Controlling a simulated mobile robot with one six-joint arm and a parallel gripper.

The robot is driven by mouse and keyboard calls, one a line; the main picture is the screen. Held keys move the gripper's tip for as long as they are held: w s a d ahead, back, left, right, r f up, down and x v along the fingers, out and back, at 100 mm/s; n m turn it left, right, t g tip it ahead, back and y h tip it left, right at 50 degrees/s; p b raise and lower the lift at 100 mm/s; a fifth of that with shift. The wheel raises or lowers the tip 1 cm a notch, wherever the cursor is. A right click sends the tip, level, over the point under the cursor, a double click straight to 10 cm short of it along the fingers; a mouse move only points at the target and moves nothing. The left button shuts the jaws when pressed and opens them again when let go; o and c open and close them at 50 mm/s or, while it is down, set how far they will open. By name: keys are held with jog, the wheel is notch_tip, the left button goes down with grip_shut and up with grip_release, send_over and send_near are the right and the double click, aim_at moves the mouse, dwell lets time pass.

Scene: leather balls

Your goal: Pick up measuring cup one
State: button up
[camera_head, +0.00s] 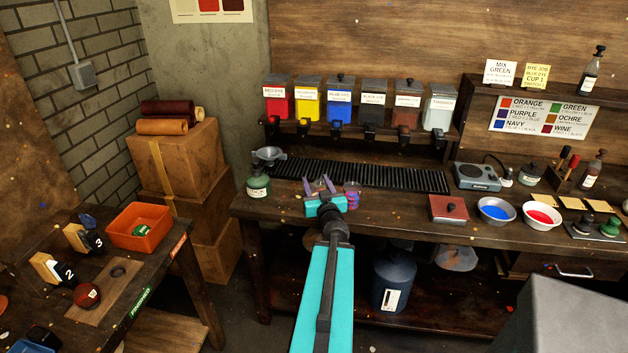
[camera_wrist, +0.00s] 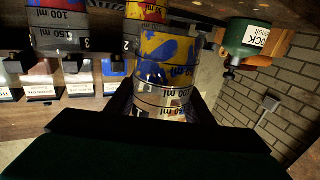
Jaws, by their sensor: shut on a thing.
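My gripper (camera_head: 319,188) is over the front left part of the dye bench, seen from behind in the head view. In the wrist view its dark fingers stand on both sides of a clear measuring cup (camera_wrist: 165,75) with ml marks and yellow and blue stains, and are shut on it. Another marked cup (camera_wrist: 62,18) stands apart at the upper left of the wrist view. Stained cups (camera_head: 352,199) also show just right of my gripper in the head view.
Several dye dispensers (camera_head: 339,105) stand on a shelf behind the black grate (camera_head: 370,175). A green jar (camera_head: 258,186) is left of my gripper.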

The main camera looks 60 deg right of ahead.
jog(key=shift+s+a+r+p, duration=0.15)
jog(key=shift+s+p, duration=0.4)
jog(key=shift+p, duration=0.8)
jog(key=shift+s+a+f+p, duration=0.1)
jog(key=shift+s+a+p, duration=0.3)
jog(key=shift+p, duration=0.9)
jog(key=shift+s+d+r, duration=0.1)
jog(key=shift+s+d, duration=0.05)
jog(key=w+a+r+n+t+y+b, duration=0.2)
jog(key=w+a+n+t+y+b, duration=0.6)
jog(key=w+a, duration=1.8)
jog(key=w+a+f+n+g+y, duration=0.1)
jog(key=a+n+g+y, duration=0.3)
jog(key=a+y, duration=0.6)
jog(key=w+a+f+n+g+y, duration=0.2)
jog(key=a+n+y, duration=0.7)
jog(key=a, duration=2)
jog(key=w+g+y, duration=0.1)
jog(key=w+g, duration=0.1)
jog(key=g, duration=0.1)
jog(key=shift+a+f+y, duration=0.25)
jog(key=shift+a+y, duration=0.05)
jog(key=shift+a, duration=0.05)
jog(key=shift+a, duration=0.55)
